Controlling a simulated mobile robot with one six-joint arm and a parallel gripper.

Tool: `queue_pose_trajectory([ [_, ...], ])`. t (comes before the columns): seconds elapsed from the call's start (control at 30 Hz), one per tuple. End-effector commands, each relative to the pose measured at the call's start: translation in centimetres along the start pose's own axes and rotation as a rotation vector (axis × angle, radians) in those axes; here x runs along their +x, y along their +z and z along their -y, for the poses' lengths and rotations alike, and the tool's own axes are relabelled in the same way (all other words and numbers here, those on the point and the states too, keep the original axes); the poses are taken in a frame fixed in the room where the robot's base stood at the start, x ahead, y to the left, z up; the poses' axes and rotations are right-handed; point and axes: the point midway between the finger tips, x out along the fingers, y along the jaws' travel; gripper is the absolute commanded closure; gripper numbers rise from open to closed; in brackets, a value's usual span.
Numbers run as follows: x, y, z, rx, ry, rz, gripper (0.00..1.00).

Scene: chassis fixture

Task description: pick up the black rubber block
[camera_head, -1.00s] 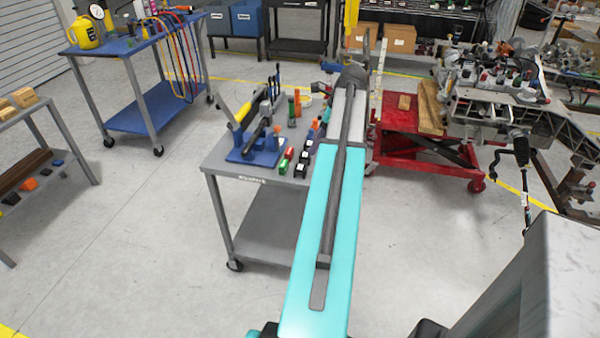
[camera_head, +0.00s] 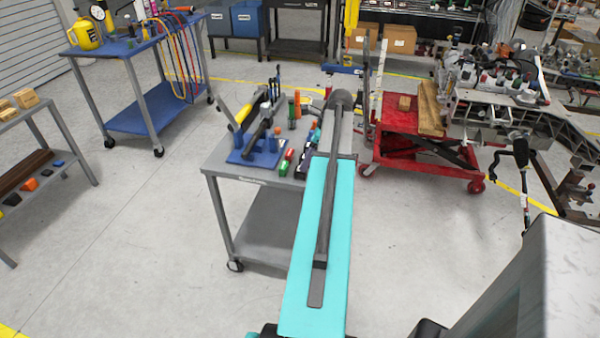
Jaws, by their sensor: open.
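A small black block (camera_head: 12,200) lies on the lower shelf of the grey rack at the left edge, beside an orange piece (camera_head: 30,184) and a blue piece (camera_head: 59,163). I cannot tell whether it is rubber. Other small dark pieces (camera_head: 301,171) lie on the grey cart beside my arm, too small to identify. My turquoise arm reaches up the picture over the right side of this cart. My gripper is not visible; the arm's far end hides that area.
The grey cart (camera_head: 226,170) carries a blue fixture (camera_head: 257,156) and several upright tools. A red lift cart (camera_head: 405,147) stands to its right. A blue cart (camera_head: 140,104) stands behind left. Floor between the left rack and grey cart is clear.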

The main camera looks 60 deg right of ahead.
Motion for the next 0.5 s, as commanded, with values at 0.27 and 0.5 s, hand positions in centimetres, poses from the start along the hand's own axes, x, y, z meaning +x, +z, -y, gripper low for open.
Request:
queue_pose_trajectory([
  [0.27,1.33,-0.02,-0.01,0.000,0.000,0.000,0.52],
  [0.5,1.32,-0.03,-0.01,0.000,0.000,0.000,0.52],
])
